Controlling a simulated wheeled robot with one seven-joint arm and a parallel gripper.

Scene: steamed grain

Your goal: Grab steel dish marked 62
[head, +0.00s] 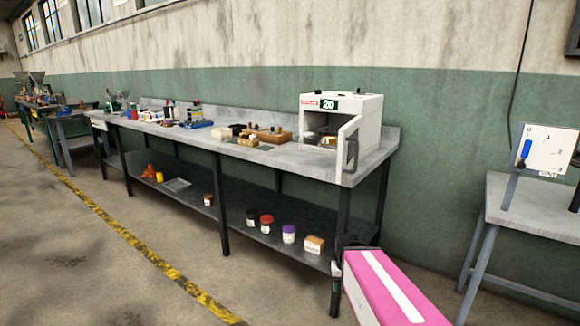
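No steel dish with a readable 62 can be made out from here. A white box-shaped oven (352,107) marked 20 stands on the right end of the long steel bench (310,165). Its door (349,142) is swung open at the right. Small brownish and dark items (327,140) show in its opening, too small to tell apart. What seems to be my own pink and white arm reaches in from the lower right, in front of the bench. No gripper fingers can be made out on it.
Wooden blocks (268,136), a blue item (197,124) and other small things crowd the bench top. Another table (535,218) is at right. The floor in front is clear.

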